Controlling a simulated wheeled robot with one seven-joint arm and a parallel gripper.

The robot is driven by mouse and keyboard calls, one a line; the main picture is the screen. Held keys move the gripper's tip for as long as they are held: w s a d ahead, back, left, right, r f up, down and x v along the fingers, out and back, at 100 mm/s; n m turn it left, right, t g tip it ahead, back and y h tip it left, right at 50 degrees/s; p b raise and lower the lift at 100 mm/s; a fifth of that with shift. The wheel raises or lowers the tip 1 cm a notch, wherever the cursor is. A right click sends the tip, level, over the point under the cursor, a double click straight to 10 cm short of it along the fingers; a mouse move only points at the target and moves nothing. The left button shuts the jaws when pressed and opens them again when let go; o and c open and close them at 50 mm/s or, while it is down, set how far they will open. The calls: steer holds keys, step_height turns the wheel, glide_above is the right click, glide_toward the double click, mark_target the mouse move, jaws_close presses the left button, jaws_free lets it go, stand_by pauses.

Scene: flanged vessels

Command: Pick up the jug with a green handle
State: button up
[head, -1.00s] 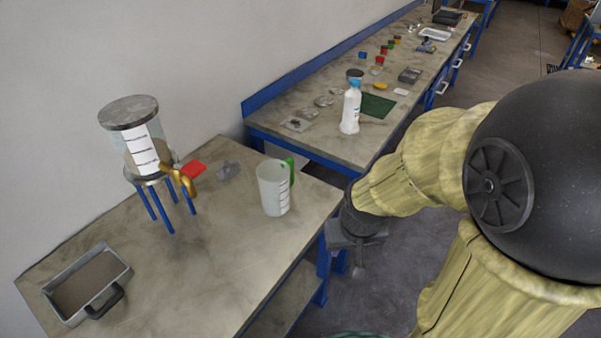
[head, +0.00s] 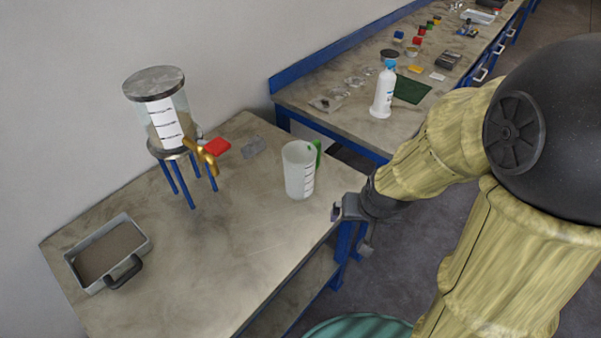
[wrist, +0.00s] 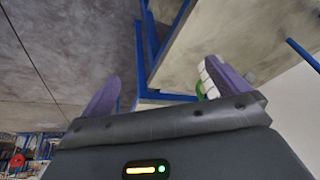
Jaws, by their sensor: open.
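The jug (head: 299,170) is a translucent white measuring jug with dark marks and a green handle (head: 318,153) on its right side. It stands upright on the near table, close to the right edge. My gripper (head: 350,228) is open and empty at that edge, to the right of and nearer than the jug, apart from it. In the wrist view, my gripper's two purple fingers (wrist: 160,88) are spread wide. Part of the jug (wrist: 213,88) and a bit of its green handle show by the right finger, which hides the rest.
A glass vessel with a brass tap (head: 165,115) stands on blue legs at the table's back. A grey tray (head: 108,252) with a black handle lies at the left. A white bottle (head: 382,92) stands on the far bench (head: 335,120). The table's middle is clear.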

steer(key=w+a+f+m+t+h+b, duration=0.1)
steer(key=w+a+f+m+t+b, duration=0.1)
steer(key=w+a+f+t+b, duration=0.5)
steer(key=n+t, duration=0.2)
steer(key=t, duration=0.5)
glide_toward(298, 172)
steer(key=s, duration=0.2)
steer(key=shift+s+a+m+h+p, duration=0.1)
steer(key=shift+a+m+h+p, duration=0.2)
steer(key=shift+a+h+p, duration=0.15)
steer(key=w+b, duration=0.1)
steer(key=w, duration=0.2)
steer(key=w+b, duration=0.1)
steer(key=w, duration=0.3)
steer(key=w+d+b, duration=0.1)
steer(key=w, duration=0.3)
steer(key=shift+w, duration=0.65)
